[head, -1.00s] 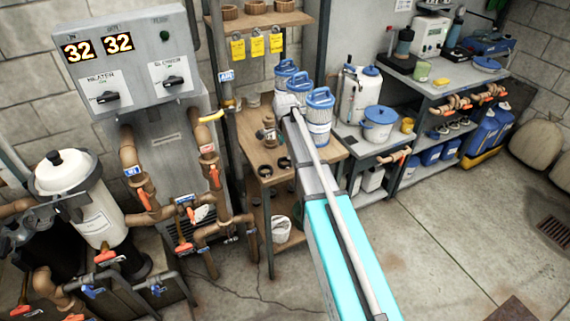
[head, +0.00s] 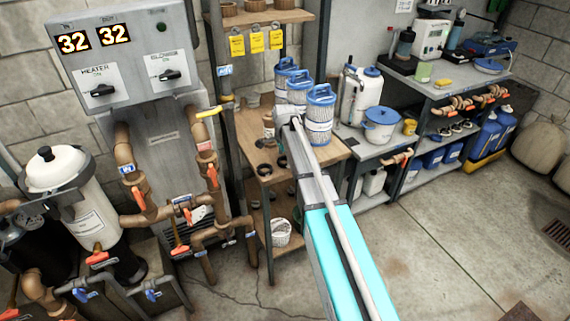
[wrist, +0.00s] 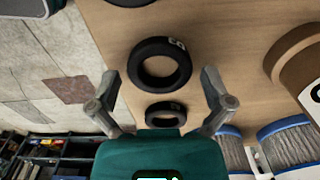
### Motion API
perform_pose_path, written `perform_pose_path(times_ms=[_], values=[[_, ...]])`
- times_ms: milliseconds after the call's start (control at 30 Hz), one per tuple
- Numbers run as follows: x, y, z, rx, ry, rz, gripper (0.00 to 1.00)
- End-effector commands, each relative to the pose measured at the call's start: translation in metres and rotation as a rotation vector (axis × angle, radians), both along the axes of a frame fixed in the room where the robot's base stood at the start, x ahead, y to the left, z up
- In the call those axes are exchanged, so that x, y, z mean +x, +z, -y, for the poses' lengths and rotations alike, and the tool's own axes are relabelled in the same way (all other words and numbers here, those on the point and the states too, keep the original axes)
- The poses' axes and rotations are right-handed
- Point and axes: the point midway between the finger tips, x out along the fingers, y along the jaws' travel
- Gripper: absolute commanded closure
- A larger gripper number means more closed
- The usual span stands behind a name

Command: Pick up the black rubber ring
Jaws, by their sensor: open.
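A thick black ring (wrist: 160,64) with a white mark on its rim lies flat on the wooden bench in the wrist view. A smaller black ring (wrist: 165,114) lies nearer my palm. Part of another black ring shows at the top edge. My gripper (wrist: 159,76) is open and empty, its fingers to either side of the rings, above the bench. I cannot tell its height from this view. In the head view two dark rings, one at the bench's front left (head: 263,169), show beside my arm, which hides part of the bench.
Several blue-capped filter cartridges (head: 319,115) stand on the wooden bench (head: 252,130) close to my arm. A brown rounded object (wrist: 300,68) is at the right in the wrist view. Pipes with valves (head: 128,165) stand left of the bench.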

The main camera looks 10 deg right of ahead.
Motion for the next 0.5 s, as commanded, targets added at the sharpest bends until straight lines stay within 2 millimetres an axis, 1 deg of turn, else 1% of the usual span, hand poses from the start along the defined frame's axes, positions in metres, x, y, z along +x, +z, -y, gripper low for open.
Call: perform_pose_path(times_ms=[400,433,500], values=[[-0.0001,0.0003,0.0001,0.000,0.000,0.000,0.00],[-0.0001,0.0003,0.0001,0.000,0.000,0.000,0.02],[0.0000,0.0003,0.0001,0.000,0.000,0.000,0.15]])
